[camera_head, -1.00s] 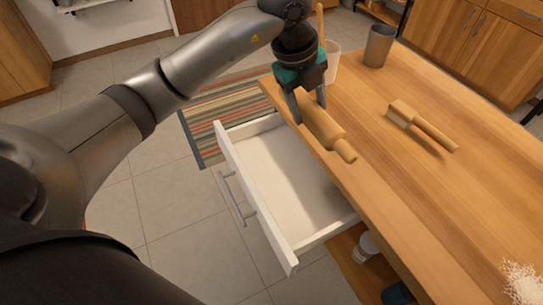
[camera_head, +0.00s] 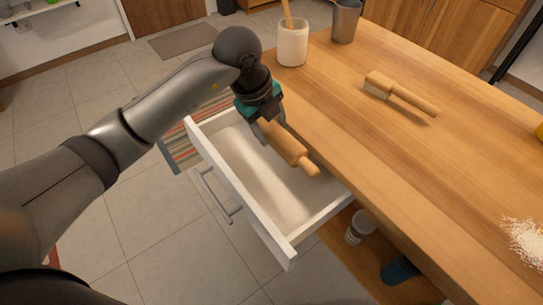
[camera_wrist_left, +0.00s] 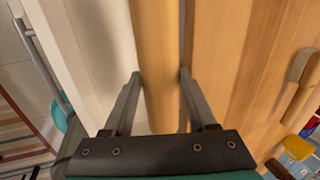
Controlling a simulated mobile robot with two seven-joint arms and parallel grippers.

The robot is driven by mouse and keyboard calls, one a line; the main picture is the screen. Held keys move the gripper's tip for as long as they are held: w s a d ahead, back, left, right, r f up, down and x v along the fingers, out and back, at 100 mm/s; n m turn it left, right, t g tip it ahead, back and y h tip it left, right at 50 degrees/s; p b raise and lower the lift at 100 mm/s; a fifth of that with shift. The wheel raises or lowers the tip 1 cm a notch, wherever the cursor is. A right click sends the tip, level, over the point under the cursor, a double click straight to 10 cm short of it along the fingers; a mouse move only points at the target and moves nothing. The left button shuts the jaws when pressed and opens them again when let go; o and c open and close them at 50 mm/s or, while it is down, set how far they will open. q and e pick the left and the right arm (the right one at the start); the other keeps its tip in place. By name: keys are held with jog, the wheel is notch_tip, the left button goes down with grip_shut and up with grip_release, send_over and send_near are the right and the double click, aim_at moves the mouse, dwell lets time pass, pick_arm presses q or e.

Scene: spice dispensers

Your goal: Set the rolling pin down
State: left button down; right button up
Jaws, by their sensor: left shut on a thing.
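The wooden rolling pin (camera_head: 287,147) is held by my left gripper (camera_head: 268,138) over the open white drawer (camera_head: 262,215). The left gripper is shut on the pin's body, and one handle points toward the lower right in the head view. In the left wrist view the pin (camera_wrist_left: 158,60) runs between the two fingers (camera_wrist_left: 160,78), with the pale drawer floor (camera_wrist_left: 95,50) to its left and the tabletop edge to its right. The pin's far end is hidden by the gripper. I cannot tell its exact height above the drawer floor. My right gripper is not in view.
The wooden tabletop (camera_head: 400,150) lies right of the drawer. On it are a wooden brush (camera_head: 400,93), a white crock (camera_head: 293,42) with a wooden handle, a grey cup (camera_head: 345,20) and white powder (camera_head: 524,240). A jar (camera_head: 360,227) stands on a shelf below.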

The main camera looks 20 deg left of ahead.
aim_at(271, 141)
pick_arm(q)
notch_tip(271, 141, down, 4)
jog(key=shift+b, duration=0.6)
jog(key=shift+f+b, duration=0.3)
jog(key=shift+f, duration=0.55)
jog(key=shift+f+b, duration=0.55)
jog(key=shift+f, duration=0.95)
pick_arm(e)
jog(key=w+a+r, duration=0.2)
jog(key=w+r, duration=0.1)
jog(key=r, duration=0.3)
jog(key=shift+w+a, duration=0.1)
pick_arm(q)
jog(key=shift+f, duration=0.2)
jog(key=shift+c, duration=1)
grip_release()
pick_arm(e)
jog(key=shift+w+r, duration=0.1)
